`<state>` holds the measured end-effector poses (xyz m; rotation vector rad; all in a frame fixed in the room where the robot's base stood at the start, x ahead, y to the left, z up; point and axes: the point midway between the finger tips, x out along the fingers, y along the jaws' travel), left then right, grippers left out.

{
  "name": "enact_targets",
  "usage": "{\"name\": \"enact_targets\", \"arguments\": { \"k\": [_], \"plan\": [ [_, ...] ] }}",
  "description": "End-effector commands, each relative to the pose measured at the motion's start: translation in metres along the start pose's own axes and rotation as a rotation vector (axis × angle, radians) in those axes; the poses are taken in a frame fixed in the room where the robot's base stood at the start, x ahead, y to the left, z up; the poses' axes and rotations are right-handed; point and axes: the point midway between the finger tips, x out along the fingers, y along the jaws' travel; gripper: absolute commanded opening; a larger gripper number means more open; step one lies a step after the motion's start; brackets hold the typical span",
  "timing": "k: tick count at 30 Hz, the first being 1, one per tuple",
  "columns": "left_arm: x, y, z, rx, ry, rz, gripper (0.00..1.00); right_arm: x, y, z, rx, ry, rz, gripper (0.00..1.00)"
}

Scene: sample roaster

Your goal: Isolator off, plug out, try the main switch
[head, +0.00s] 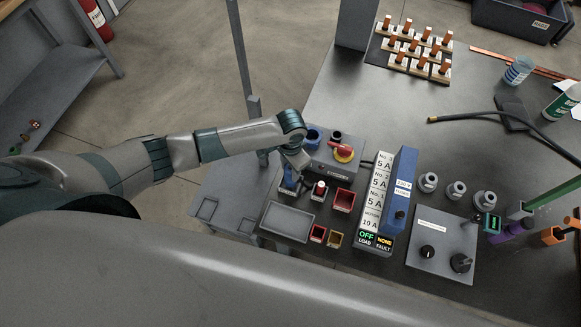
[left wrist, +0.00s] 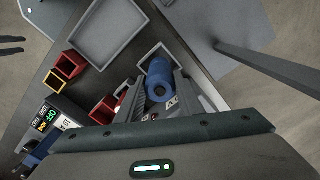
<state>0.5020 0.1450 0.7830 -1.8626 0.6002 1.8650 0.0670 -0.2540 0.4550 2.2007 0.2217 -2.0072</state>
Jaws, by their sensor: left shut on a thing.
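My left gripper (head: 292,183) reaches down over a small grey bin (left wrist: 208,98) at the near left of the bench. It is shut on a blue plug (left wrist: 157,74), which sits between the fingers inside or just above that bin; which of the two I cannot tell. A blue socket (head: 313,135) is at that box's back left. A grey panel (head: 440,236) with black knobs (head: 428,252) stands at the right. My right gripper is not in view.
A label column (head: 374,200) reads OFF load and NONE fault, beside a tall blue unit (head: 400,190). Red bins (head: 343,200), a yellow bin (head: 335,239) and an empty grey tray (head: 287,221) stand near my gripper. A black cable (head: 480,117) lies at the right.

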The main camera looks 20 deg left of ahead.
Motion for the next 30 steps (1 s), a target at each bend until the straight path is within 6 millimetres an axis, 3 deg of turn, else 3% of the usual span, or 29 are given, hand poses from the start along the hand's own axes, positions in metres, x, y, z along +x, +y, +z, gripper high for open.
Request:
{"name": "enact_targets", "arguments": {
  "k": [30],
  "plan": [
    [0.026,0.0,0.0,-0.001,0.0,0.0,0.06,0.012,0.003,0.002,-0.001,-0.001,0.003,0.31]
  ]
}}
